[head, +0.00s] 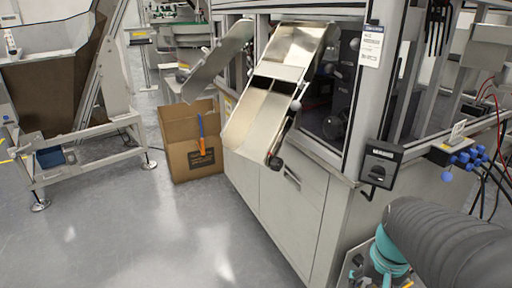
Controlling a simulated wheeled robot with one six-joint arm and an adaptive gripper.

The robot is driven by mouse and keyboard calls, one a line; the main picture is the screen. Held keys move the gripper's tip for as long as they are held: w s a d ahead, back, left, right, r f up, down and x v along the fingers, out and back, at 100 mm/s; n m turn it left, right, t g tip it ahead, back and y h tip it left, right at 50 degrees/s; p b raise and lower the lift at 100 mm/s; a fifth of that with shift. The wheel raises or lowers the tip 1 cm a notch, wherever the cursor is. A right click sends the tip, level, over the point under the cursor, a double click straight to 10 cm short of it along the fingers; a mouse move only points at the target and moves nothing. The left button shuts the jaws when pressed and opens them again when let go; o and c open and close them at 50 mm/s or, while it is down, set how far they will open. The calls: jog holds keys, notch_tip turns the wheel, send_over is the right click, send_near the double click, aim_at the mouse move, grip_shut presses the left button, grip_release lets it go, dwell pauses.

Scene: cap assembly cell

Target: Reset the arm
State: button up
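Part of my arm (440,240) shows at the lower right, as a dark grey ribbed sleeve and a teal joint. It is in front of the right end of the machine cabinet. My gripper is outside the picture, so I cannot see whether it is open or shut or holds anything.
A machine cabinet (285,210) with a metal chute (262,115) stands in the middle. An open cardboard box (180,130) is on the floor left of it. A framed hopper (50,100) stands at the left. The grey floor (130,235) in front is clear.

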jog(key=s+a+r+n+t, duration=0.1)
jog(key=a+r+n+t, duration=0.3)
jog(key=a+r, duration=0.5)
jog(key=shift+a+n, duration=0.7)
jog(key=shift+a, duration=0.3)
jog(key=shift+s+d, duration=0.1)
jog(key=shift+d, duration=0.05)
